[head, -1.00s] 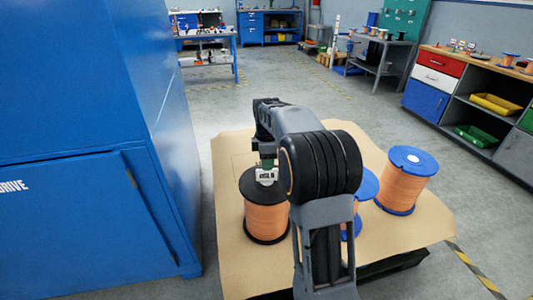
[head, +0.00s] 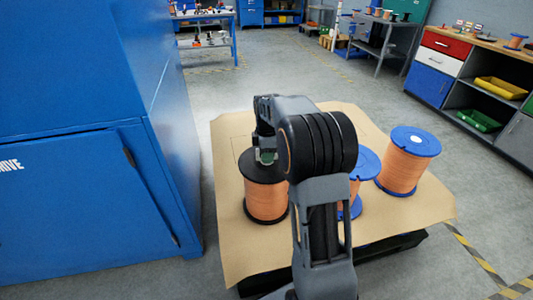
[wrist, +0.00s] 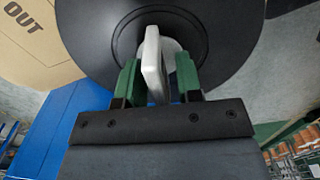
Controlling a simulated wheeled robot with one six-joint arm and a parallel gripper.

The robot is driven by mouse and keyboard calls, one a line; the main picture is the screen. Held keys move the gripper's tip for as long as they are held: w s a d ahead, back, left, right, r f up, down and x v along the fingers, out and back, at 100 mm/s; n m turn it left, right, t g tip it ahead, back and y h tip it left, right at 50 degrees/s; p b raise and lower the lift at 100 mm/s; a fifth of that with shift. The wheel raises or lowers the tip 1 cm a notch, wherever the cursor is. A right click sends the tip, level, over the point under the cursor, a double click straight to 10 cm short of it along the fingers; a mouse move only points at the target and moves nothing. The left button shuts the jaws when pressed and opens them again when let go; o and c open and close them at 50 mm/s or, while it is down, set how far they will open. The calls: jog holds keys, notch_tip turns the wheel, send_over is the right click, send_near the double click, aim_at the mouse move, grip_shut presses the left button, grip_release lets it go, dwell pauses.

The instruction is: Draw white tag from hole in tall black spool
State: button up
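The tall black spool (head: 266,203), wound with orange wire, stands upright on the brown mat, left of my arm in the head view. Its black flange (wrist: 90,40) fills the top of the wrist view. The white tag (wrist: 153,62) stands at the central hole of that flange; its lower end is hidden. My gripper (wrist: 158,75) has its green fingers on either side of the tag, with a visible gap at least on the right. In the head view my gripper (head: 265,156) is right over the spool's top, and the tag cannot be made out there.
Two blue-flanged spools of orange wire stand to the right, one (head: 362,172) partly behind my arm, one (head: 408,160) clear. The brown mat (head: 235,245) lies on a dark base. A tall blue cabinet (head: 85,130) stands close on the left. Floor is free behind.

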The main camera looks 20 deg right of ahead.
grip_shut()
jog(key=shift+r+p, duration=1.6)
jog(key=shift+p, duration=0.15)
dwell(0.6)
notch_tip(320, 180, up, 4)
jog(key=p, duration=0.4)
jog(key=shift+f, duration=0.1)
dwell(0.5)
